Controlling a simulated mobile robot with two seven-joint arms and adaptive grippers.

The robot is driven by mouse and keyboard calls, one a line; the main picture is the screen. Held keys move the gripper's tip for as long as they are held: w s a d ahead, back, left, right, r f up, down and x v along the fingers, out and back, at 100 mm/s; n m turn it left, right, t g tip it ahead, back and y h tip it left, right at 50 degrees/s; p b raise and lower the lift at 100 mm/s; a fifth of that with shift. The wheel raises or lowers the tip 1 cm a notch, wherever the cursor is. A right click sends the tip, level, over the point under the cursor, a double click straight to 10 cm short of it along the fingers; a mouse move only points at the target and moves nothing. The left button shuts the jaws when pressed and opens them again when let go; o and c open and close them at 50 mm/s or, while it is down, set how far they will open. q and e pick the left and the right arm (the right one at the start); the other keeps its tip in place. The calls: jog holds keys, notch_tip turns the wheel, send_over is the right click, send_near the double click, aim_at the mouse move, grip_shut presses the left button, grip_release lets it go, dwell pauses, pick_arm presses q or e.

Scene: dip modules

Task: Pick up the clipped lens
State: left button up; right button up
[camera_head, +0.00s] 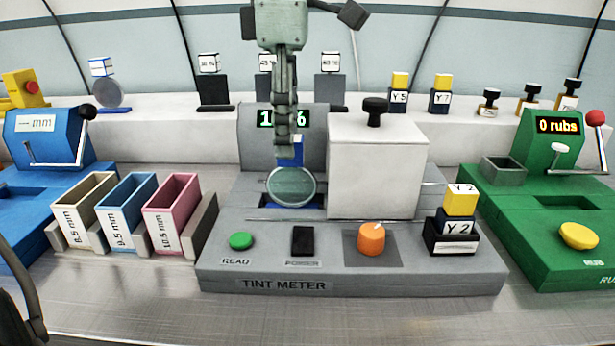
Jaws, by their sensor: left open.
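The clipped lens (291,187) is a round, pale grey-green disc standing upright in the blue-lined slot of the grey tint meter (350,283). Its blue clip (297,150) shows at the top, partly hidden by my fingers.
The meter's white block (375,165) with a black knob stands close to the right of the lens. Three labelled bins (173,213) stand to the left. A blue machine (45,140) is far left, a green rub machine (550,210) far right. Another round disc (108,96) stands at the back left.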

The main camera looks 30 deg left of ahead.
aim_at(291, 169)
pick_arm(q)
notch_tip(291, 169, down, 6)
jog(key=shift+w+d+f, duration=0.15)
jog(key=shift+f, duration=0.1)
pick_arm(e)
jog(key=shift+s+d+f, duration=0.2)
jog(key=shift+s+f, duration=0.4)
jog(key=shift+f, duration=0.35)
pick_arm(q)
grip_shut()
